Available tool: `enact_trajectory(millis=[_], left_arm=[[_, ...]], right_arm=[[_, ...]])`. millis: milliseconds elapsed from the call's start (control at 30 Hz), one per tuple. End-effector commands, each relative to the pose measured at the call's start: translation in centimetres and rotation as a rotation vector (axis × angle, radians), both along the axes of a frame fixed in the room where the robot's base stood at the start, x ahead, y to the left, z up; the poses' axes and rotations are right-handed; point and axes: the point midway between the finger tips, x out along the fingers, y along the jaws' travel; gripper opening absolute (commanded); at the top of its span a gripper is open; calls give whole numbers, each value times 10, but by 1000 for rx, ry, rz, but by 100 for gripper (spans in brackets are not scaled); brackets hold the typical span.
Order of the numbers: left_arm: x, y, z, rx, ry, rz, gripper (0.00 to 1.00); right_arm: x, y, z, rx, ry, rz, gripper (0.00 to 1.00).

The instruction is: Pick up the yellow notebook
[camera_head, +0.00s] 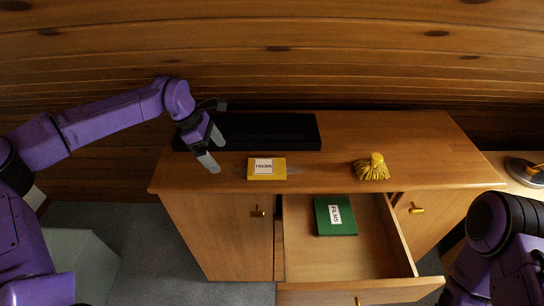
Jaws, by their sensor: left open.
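The yellow notebook (266,174) lies flat on top of the wooden cabinet (335,180), near its front edge. It carries a white label reading MENU, which appears upside down. My left gripper (213,150) is open and empty, above the cabinet top to the left of the notebook and apart from it. My right arm shows at the lower right, but its gripper is out of the picture.
A black flat box (265,130) lies at the back of the cabinet top. A yellow tasselled object (372,167) stands right of the notebook. The drawer (375,240) is pulled out, with a green book (335,222) labelled FILMS inside. A lamp-like object (530,172) is at far right.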

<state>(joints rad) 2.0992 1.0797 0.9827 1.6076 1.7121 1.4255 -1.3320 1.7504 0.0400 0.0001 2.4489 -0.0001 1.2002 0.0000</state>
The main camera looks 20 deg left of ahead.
Motion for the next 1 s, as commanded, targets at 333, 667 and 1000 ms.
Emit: enact_trajectory(millis=[333, 667, 1000], left_arm=[[20, -72, 5, 0, 0, -3, 100], [33, -118, 2, 0, 2, -4, 100], [38, -133, -45, -3, -2, -1, 100]], right_arm=[[-1, 0, 29, 0, 2, 0, 43], [0, 0, 44, 0, 1, 0, 43], [0, 0, 55, 0, 1, 0, 43]])
